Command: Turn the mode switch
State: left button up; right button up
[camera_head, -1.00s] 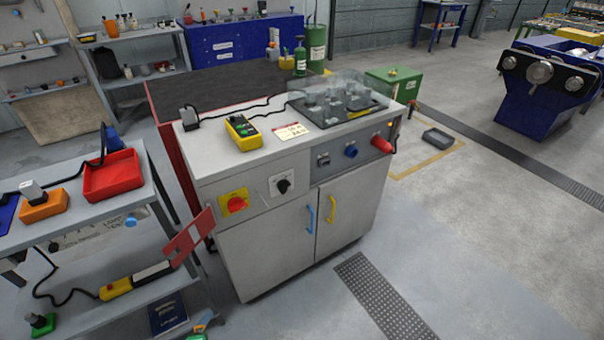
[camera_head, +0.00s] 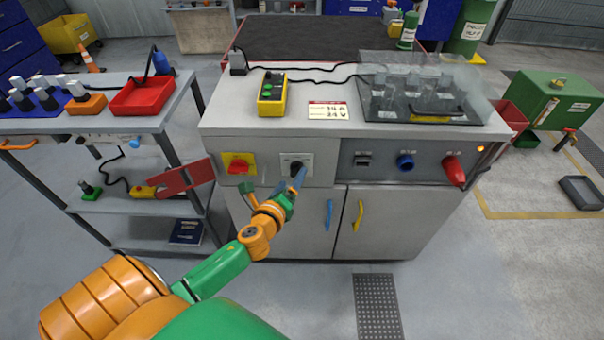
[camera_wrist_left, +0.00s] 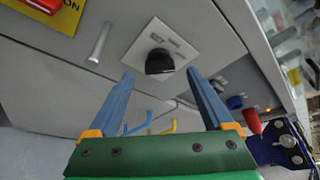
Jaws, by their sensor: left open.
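The mode switch (camera_head: 296,168) is a black rotary knob on a white square plate, on the front of the grey cabinet (camera_head: 290,205). My left gripper (camera_head: 296,180) is at the knob in the head view, partly covering its lower part. In the left wrist view the knob (camera_wrist_left: 159,62) lies beyond the two blue fingertips of my left gripper (camera_wrist_left: 160,80). The fingers are spread wide with nothing between them. I cannot tell exactly how far they are from the knob. My right gripper is not in view.
A red switch on a yellow plate (camera_head: 238,164) sits left of the knob, with a red hinged flag (camera_head: 184,178) further left. A blue knob (camera_head: 404,162) and a red handle (camera_head: 454,171) are to the right. Blue (camera_head: 329,214) and yellow (camera_head: 357,215) door handles are below.

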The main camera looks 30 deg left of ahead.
aim_at(296, 173)
pick_arm(q)
jog(key=x, duration=0.3)
jog(key=shift+s+a+f, duration=0.1)
jog(key=shift+w, duration=0.45)
jog(key=shift+s, duration=0.1)
